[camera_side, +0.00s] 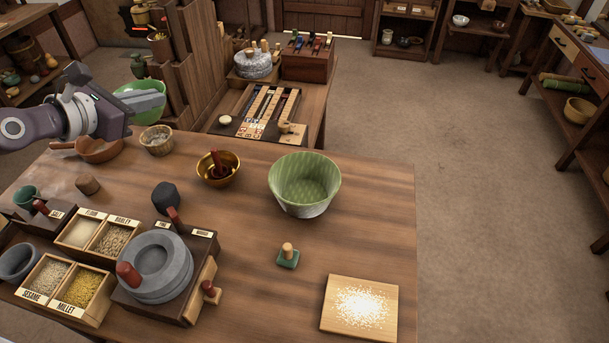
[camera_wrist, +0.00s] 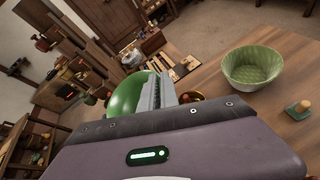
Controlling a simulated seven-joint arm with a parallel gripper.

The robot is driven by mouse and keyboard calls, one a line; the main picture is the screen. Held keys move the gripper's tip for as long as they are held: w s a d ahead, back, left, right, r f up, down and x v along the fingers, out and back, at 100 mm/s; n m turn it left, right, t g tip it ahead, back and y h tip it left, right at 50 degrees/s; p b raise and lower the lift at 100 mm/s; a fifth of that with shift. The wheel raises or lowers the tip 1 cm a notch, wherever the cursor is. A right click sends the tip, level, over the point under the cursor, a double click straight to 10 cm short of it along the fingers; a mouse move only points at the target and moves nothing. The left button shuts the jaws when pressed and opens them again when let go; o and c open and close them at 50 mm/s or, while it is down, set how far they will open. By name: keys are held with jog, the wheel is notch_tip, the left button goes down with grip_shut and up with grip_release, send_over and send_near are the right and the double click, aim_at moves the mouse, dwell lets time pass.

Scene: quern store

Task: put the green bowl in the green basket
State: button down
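My gripper (camera_side: 148,102) is at the left of the side view, above the back left of the table. It is shut on the green bowl (camera_side: 136,87), whose lower part is partly hidden behind the fingers. In the wrist view the bowl (camera_wrist: 124,98) shows smooth and bright green beside the fingers (camera_wrist: 160,90). The green basket (camera_side: 304,187) is pale green, ribbed and wide-mouthed. It stands upright on the table, right of the gripper and apart from it, and looks empty. It also shows in the wrist view (camera_wrist: 253,68).
A brass mortar with a red pestle (camera_side: 218,169) stands between gripper and basket. A small woven basket (camera_side: 157,140) and a brown bowl (camera_side: 100,149) lie below the gripper. A quern (camera_side: 156,264), grain boxes (camera_side: 84,288) and a board (camera_side: 358,308) are nearer the front.

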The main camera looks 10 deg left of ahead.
jog(key=w+d+f+m+g+h, duration=0.1)
jog(key=d+f+m+h, duration=0.15)
jog(key=d, duration=0.75)
jog(key=d+f+m+g+h, duration=0.2)
jog(key=d+f, duration=0.2)
jog(key=d, duration=0.5)
jog(key=w+d+f+m+g+h, duration=0.1)
jog(key=d+f+m+h, duration=0.15)
jog(key=d, duration=0.75)
jog(key=f, duration=1)
jog(key=shift+s+d+f, duration=0.2)
jog(key=shift+s+d, duration=0.15)
jog(key=shift+d, duration=0.05)
jog(key=shift+f, duration=0.3)
jog(key=shift+f, duration=0.1)
